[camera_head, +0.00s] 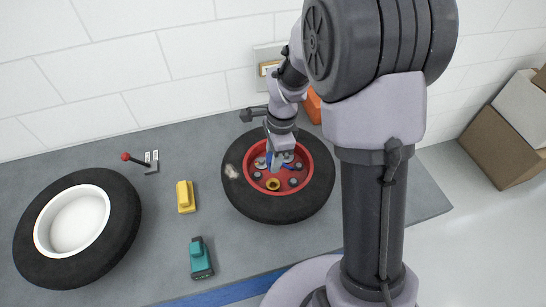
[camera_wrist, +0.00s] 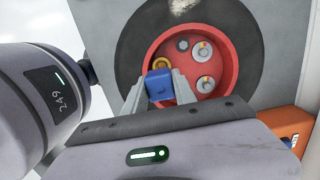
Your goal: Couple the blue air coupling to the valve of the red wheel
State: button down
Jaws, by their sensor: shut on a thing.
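The red wheel (camera_head: 264,181) is a black tyre with a red rim, lying flat on the grey bench. It also shows in the wrist view (camera_wrist: 222,52). My gripper (camera_head: 275,162) is over the rim. In the wrist view my gripper (camera_wrist: 160,90) is shut on the blue air coupling (camera_wrist: 159,84), a small blue block between its fingers. A brass-coloured ring (camera_wrist: 162,63) on the rim shows just beyond the coupling, and also in the head view (camera_head: 273,184). I cannot tell whether this ring is the valve, or whether the coupling touches the rim.
A white-rimmed wheel (camera_head: 45,228) lies at the left. A yellow block (camera_head: 185,197), a teal block (camera_head: 201,260) and a red-knobbed lever (camera_head: 140,160) stand between the wheels. An orange box (camera_head: 314,106) is behind the red wheel. Cardboard boxes (camera_head: 500,148) stand far right.

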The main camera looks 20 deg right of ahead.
jog(key=shift+f+b, duration=2.45)
jog(key=shift+f, duration=0.5)
jog(key=shift+f, duration=0.2)
jog(key=shift+f+b, duration=1.65)
jog(key=shift+f, duration=0.1)
jog(key=c, duration=0.9)
grip_release()
jog(key=shift+w+f, duration=0.1)
notch_tip(320, 180, up, 18)
jog(key=d+p, duration=0.2)
jog(key=p, duration=0.4)
jog(key=s+a+r+n+t+b, duration=0.1)
jog(key=s+a+n+t+b, duration=0.1)
jog(key=s+n, duration=0.2)
jog(key=s+a+r+n+t+b, duration=0.2)
jog(key=s+n, duration=0.3)
jog(key=s, duration=0.3)
jog(key=s+a+r+n+t+b, duration=0.1)
jog(key=s+a+n, duration=0.1)
jog(key=s+n, duration=0.2)
jog(key=shift+s+r+n+t+y+b, duration=0.15)
jog(key=shift+s+n+t+y+b, duration=0.2)
jog(key=shift+s, duration=1.15)
